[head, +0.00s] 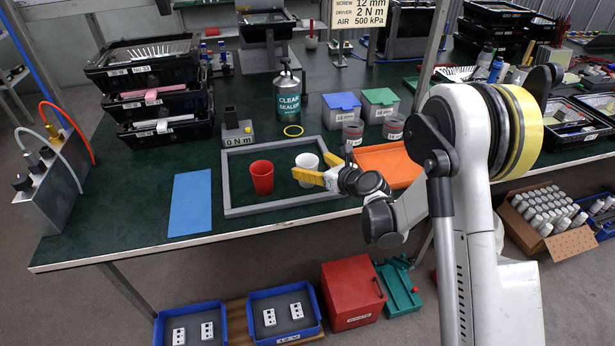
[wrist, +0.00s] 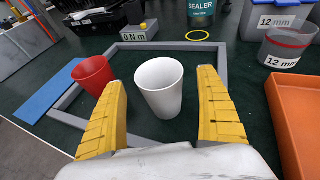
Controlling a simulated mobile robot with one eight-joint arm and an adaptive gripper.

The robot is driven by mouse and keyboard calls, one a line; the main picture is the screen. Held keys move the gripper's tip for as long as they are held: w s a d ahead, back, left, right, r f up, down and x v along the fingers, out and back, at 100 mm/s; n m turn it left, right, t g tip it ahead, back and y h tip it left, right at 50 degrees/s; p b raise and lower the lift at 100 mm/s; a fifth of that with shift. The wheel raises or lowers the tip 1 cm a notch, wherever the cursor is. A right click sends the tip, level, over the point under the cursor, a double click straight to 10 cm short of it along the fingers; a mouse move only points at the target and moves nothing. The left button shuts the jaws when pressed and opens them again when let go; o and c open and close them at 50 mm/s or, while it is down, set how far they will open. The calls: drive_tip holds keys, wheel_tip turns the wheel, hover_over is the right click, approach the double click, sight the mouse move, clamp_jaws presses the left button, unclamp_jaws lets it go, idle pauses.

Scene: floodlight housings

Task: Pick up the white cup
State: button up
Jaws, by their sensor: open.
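The white cup (head: 307,166) stands upright inside a grey rectangular frame on the green bench top. In the wrist view the white cup (wrist: 160,86) sits between and a little beyond my open yellow fingers. My gripper (head: 318,172) is open and empty, with its fingers close around the cup in the head view; I cannot tell whether they touch it. In the wrist view my gripper (wrist: 165,85) has one finger on each side of the cup. The near lower part of the cup is partly hidden by a finger in the head view.
A red cup (head: 261,177) stands left of the white one, inside the grey frame (head: 229,193). A blue mat (head: 190,203) lies to the left. An orange tray (head: 388,163) lies to the right. Labelled tins (head: 352,132) and a sealer can (head: 289,97) stand behind.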

drive_tip(key=x, duration=0.3)
drive_tip(key=shift+b, duration=0.35)
drive_tip(key=c, duration=1.1)
drive_tip(key=shift+o, duration=0.2)
drive_tip(key=shift+r, duration=0.15)
